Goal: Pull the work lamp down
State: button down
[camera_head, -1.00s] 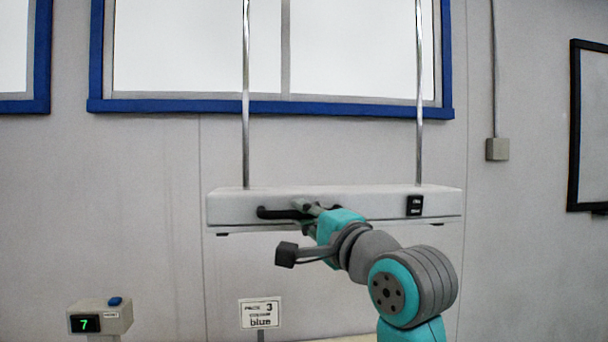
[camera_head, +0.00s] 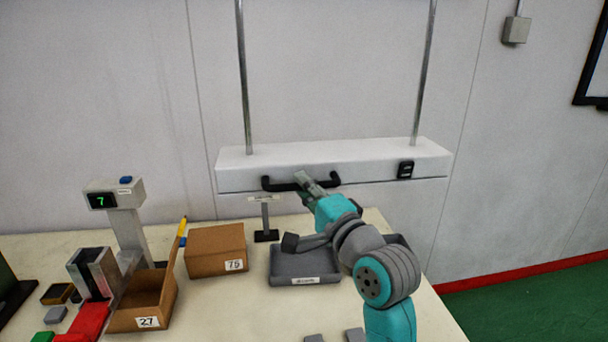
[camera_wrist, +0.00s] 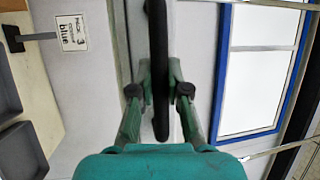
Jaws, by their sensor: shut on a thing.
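The work lamp (camera_head: 375,170) is a long white box hung on two metal rods above the back of the table. It has a black bar handle (camera_head: 334,180) on its front and a small black switch at its right. My gripper (camera_head: 303,181) is at the middle of the handle. In the wrist view my gripper (camera_wrist: 160,92) has its green fingers on both sides of the black handle (camera_wrist: 157,40), shut on it. The lamp hangs low, near the sign stand at the back of the table.
A grey tray (camera_head: 283,270) lies on the table under my arm. Cardboard boxes marked 75 (camera_head: 207,254) and 27 (camera_head: 127,322) stand to the left, near a dispenser with a display (camera_head: 113,196) reading 7. The sign (camera_wrist: 71,31) reads "blue" in the wrist view.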

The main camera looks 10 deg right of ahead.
jog(key=shift+f, duration=0.5)
jog(key=c, duration=1.1)
grip_release()
jog(key=shift+c, duration=0.2)
jog(key=shift+r, duration=0.15)
jog(key=v, duration=1.2)
